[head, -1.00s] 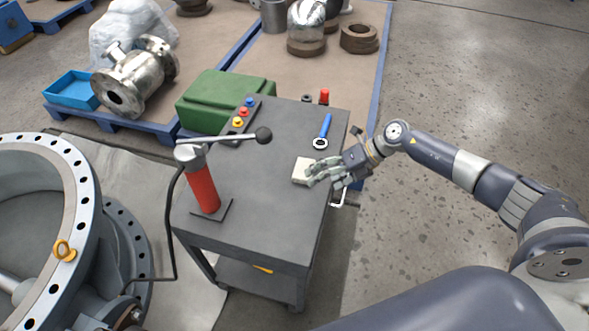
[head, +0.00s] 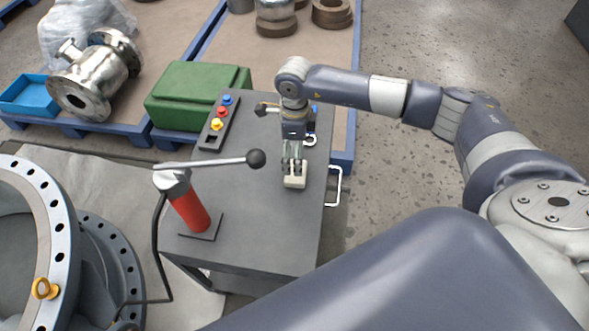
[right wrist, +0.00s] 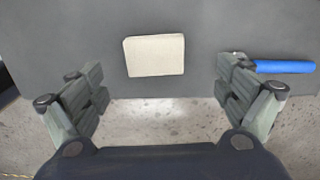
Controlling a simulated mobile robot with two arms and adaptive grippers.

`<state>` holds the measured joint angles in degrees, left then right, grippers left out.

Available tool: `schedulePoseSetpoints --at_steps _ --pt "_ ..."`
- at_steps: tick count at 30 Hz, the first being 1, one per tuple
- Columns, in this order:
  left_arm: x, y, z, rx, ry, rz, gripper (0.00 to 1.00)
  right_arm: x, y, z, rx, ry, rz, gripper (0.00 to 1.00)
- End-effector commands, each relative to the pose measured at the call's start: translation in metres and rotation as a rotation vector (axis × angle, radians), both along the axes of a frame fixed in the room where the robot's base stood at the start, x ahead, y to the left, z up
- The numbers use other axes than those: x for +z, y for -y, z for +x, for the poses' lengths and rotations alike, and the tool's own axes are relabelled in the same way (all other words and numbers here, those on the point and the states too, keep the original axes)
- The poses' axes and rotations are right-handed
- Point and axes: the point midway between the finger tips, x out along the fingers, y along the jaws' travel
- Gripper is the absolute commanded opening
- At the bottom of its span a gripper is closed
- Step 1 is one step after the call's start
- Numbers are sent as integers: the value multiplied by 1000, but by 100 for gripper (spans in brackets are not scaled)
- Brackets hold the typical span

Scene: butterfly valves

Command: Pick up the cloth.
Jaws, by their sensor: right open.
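The cloth is a small cream folded square (head: 295,182) lying flat on the dark top of the cart (head: 250,225). In the right wrist view the whole cloth (right wrist: 154,56) shows, a little left of centre. My right gripper (head: 294,165) points down over the cloth's far side in the head view and covers part of it. In the right wrist view my right gripper (right wrist: 161,85) is open and empty, its fingers wide apart, with the cloth lying between their lines and beyond the tips. I see no contact. My left gripper is not in view.
A red hand pump (head: 190,208) with a long lever (head: 215,162) stands left of the cloth. A button box (head: 219,118) lies at the far left of the cart top. A blue-handled wrench (right wrist: 283,66) lies beside the cloth. The near part of the cart top is clear.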

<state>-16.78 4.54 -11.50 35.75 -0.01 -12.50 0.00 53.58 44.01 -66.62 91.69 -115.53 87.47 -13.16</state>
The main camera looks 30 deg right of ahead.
Motion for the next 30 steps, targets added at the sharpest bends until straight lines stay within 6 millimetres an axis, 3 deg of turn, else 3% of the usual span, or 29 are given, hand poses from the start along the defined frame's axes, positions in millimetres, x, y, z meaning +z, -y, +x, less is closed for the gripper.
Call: schedulePoseSetpoints --at_steps 3,6,11,18,26,30 --pt "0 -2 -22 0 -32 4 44 -14 0 0 -2 -1 2 94" --pt "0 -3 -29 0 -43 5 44 -20 -1 0 -2 0 1 94" --pt "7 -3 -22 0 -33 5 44 -39 -5 -5 -1 -4 3 94" --pt "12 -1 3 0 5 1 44 -69 -7 -5 -2 0 4 94" --pt "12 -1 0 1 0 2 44 -71 -6 -5 -2 1 3 94" --pt "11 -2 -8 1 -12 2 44 -71 -6 -5 -2 1 3 62"
